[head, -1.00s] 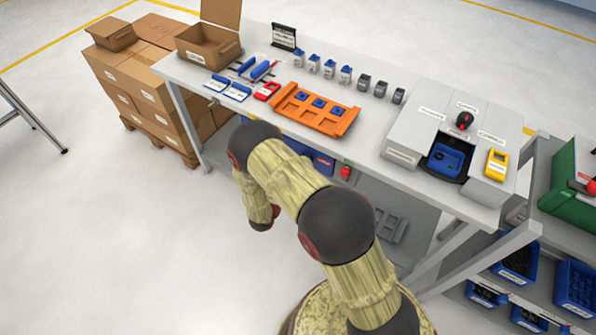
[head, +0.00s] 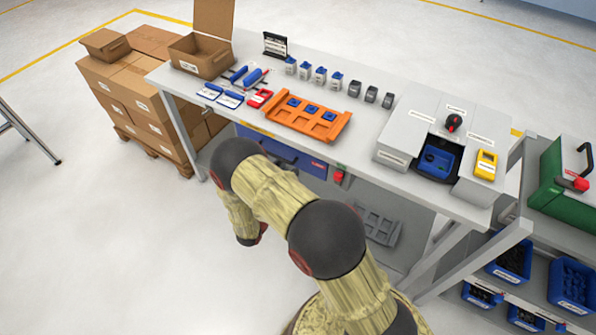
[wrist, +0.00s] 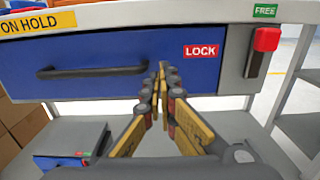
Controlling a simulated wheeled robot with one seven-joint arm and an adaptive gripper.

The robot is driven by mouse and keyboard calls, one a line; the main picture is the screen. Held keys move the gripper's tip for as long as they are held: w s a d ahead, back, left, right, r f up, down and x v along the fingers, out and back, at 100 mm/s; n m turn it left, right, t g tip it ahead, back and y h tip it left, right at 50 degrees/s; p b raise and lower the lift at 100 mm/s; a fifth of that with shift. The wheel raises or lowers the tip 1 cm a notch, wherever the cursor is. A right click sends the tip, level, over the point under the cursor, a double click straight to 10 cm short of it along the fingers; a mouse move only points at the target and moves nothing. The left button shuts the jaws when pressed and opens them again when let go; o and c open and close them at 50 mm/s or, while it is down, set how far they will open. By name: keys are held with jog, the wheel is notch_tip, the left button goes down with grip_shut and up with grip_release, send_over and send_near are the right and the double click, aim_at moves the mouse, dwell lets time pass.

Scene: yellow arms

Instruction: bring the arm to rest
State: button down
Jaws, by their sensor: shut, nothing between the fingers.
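My arm (head: 270,195) is folded in front of the workbench, with its lower part hanging down at the left. My gripper (wrist: 162,80) shows in the wrist view with its fingers together and nothing between them. It points toward the blue drawer (wrist: 110,62) under the bench top, which has a dark handle and a red LOCK label. The fingertips overlap the drawer front in the picture; I cannot tell how far apart they are. In the head view the fingers cannot be made out.
The workbench (head: 360,152) carries an orange tray (head: 335,130), small containers and a grey station. A red switch (wrist: 267,40) under a FREE label is right of the drawer. Cartons (head: 125,95) stand at the left, a shelf with blue bins at the right. Floor at lower left is clear.

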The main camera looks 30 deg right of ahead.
jog(key=p+v, duration=0.1)
jog(key=v, duration=0.8)
jog(key=shift+p, duration=0.35)
jog(key=shift+s+a, duration=0.1)
